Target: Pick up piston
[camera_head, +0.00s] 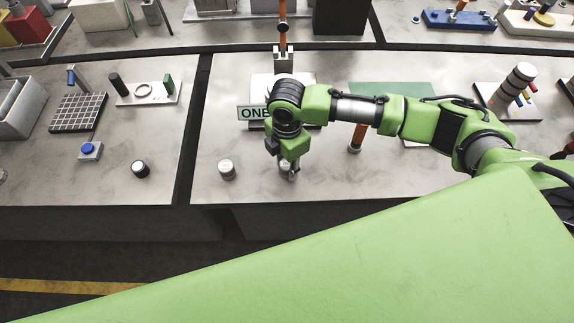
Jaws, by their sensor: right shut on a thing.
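My right arm reaches in from the right, and its gripper (289,171) points down low over the front part of the right-hand table. It is shut on a small grey piece, seemingly the piston, mostly hidden by the fingers; I cannot tell whether it still touches the table. A short grey cylinder with a pale top (227,170) stands upright on the table just left of the gripper, apart from it. My left gripper is not in view.
A sign reading "ONE" (250,113) stands behind my gripper, partly covered by my arm. An orange rod (357,137) stands right of it. The front strip right of the gripper is clear.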

